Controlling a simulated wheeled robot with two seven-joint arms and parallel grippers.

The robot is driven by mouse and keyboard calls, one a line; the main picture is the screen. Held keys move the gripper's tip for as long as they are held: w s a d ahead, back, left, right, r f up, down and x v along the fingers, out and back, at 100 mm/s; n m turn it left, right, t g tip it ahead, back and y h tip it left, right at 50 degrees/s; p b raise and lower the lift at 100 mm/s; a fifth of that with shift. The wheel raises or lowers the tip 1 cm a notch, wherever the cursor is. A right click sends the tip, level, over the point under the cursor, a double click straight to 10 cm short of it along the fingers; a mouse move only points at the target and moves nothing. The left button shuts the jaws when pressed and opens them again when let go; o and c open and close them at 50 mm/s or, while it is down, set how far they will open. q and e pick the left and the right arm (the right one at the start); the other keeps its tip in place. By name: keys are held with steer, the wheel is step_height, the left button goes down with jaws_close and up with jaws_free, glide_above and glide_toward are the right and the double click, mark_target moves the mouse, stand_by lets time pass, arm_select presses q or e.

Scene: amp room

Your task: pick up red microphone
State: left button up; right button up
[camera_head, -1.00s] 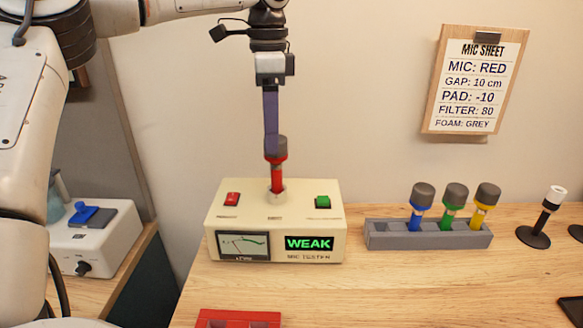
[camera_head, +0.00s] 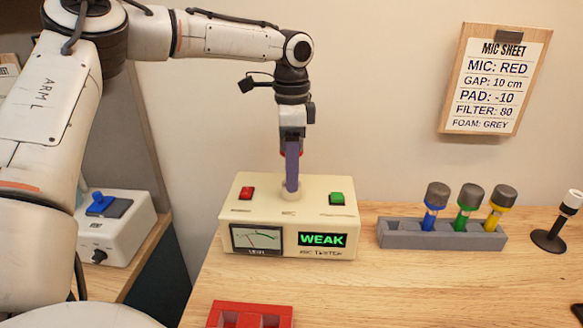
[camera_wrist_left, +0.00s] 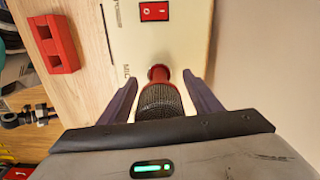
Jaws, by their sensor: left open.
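The red microphone (camera_wrist_left: 160,100) stands in the socket of the cream mic tester (camera_head: 235,215). In the left wrist view its dark mesh head and red body lie between my two purple fingers. In the head view it is nearly all hidden behind my left gripper (camera_head: 292,183); only slivers of red show beside the finger. My left gripper is open, pointing down over the tester with a finger on each side of the microphone. The wrist view shows small gaps at the mesh head. My right gripper is not in view.
The tester display reads WEAK. A grey rack (camera_head: 440,240) with blue, green and yellow microphones stands to the right, beside a black stand (camera_head: 548,240). A red tray (camera_head: 250,312) lies at the front. The mic sheet (camera_head: 495,80) hangs on the wall.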

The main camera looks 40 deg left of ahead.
arm_select(q)
steer(key=c, duration=1.5)
steer(key=shift+o, duration=0.2)
step_height(320, 180, up, 18)
